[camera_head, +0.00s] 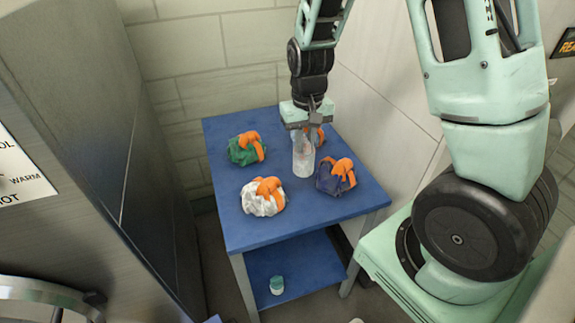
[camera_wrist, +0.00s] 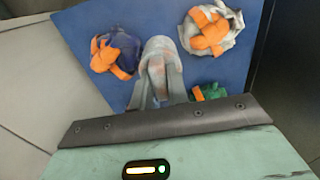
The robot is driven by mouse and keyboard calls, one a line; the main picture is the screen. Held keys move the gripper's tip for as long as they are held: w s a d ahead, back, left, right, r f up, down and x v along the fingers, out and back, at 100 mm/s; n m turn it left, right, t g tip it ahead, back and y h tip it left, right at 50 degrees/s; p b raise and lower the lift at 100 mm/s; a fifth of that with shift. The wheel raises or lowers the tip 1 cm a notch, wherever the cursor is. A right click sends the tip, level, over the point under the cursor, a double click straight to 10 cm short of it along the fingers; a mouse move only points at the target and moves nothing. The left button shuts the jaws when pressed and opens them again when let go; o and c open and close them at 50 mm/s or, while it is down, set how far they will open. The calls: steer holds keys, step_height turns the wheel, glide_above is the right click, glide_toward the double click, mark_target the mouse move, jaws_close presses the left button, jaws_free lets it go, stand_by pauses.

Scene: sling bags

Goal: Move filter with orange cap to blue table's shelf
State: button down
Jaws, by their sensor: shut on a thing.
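My gripper (camera_head: 303,132) is above the blue table (camera_head: 240,228), pointing down and shut on a clear, whitish cylindrical filter (camera_head: 303,160). The filter looks upright among the bags; I cannot tell whether its base touches the tabletop. In the wrist view, the filter (camera_wrist: 160,50) shows as a pale translucent shape at my gripper (camera_wrist: 158,88). The table's lower blue shelf (camera_head: 310,268) is partly visible beneath the tabletop.
Green (camera_head: 240,152), white (camera_head: 258,203) and dark blue (camera_head: 328,180) bags with orange straps surround the filter. Another orange piece (camera_head: 320,135) shows behind my gripper. A small teal-lidded container (camera_head: 277,285) stands on the shelf. A metal appliance (camera_head: 90,100) stands left; a wall (camera_head: 390,120) is right.

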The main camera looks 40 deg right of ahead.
mark_target(304, 169)
step_height(304, 169, down, 9)
steer(key=shift+f, duration=0.1)
stand_by(0.4)
steer(key=shift+f, duration=0.1)
steer(key=shift+f, duration=0.15)
steer(key=c, duration=1.4)
jaws_free()
steer(key=shift+s, duration=0.1)
steer(key=shift+o, duration=0.2)
